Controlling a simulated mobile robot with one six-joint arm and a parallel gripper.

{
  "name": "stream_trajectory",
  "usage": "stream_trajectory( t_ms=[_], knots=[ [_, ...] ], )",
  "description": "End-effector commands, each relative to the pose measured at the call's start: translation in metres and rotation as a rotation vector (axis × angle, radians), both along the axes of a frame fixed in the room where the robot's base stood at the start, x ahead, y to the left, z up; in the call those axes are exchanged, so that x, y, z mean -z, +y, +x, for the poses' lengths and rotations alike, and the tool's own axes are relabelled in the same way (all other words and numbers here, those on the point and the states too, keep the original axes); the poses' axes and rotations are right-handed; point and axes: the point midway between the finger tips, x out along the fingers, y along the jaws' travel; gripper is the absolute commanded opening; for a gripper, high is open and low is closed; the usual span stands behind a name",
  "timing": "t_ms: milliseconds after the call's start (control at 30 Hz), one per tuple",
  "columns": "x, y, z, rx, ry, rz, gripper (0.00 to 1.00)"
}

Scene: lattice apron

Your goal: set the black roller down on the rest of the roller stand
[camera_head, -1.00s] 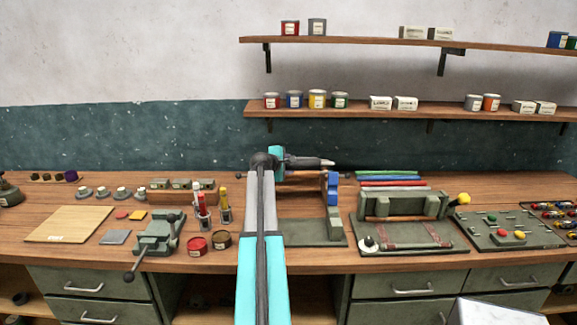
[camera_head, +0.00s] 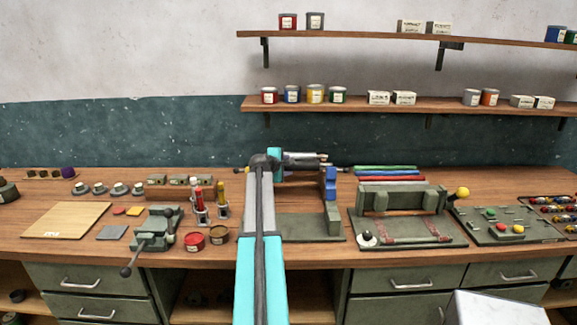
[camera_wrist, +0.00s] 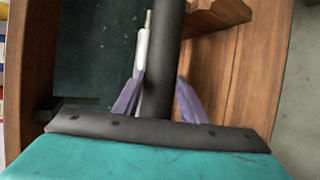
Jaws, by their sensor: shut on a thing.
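My gripper (camera_wrist: 158,88) is shut on the black roller (camera_wrist: 163,50). In the wrist view the roller runs up between the two purple fingers. A thin white rod (camera_wrist: 142,48) lies beside it. In the head view my gripper (camera_head: 322,158) points right above the back of the bench, and the roller cannot be told clearly there. Below it is a green frame, apparently the roller stand, with a flat base (camera_head: 312,228), a post (camera_head: 332,216) and a blue block (camera_head: 330,184). My arm hides its left part, and its rest cannot be made out.
Shelves (camera_head: 400,106) hang above.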

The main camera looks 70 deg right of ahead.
Motion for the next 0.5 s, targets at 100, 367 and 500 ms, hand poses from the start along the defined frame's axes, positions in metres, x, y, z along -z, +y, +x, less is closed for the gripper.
stream_trajectory(
  t_ms=[100,367,500],
  knots=[
    [0.007,0.0,0.0,-0.001,0.001,-0.004,0.0],
    [0.023,-0.001,-0.001,-0.002,0.002,-0.004,0.0],
    [0.031,-0.001,-0.001,-0.002,0.002,-0.004,0.0]
  ],
)
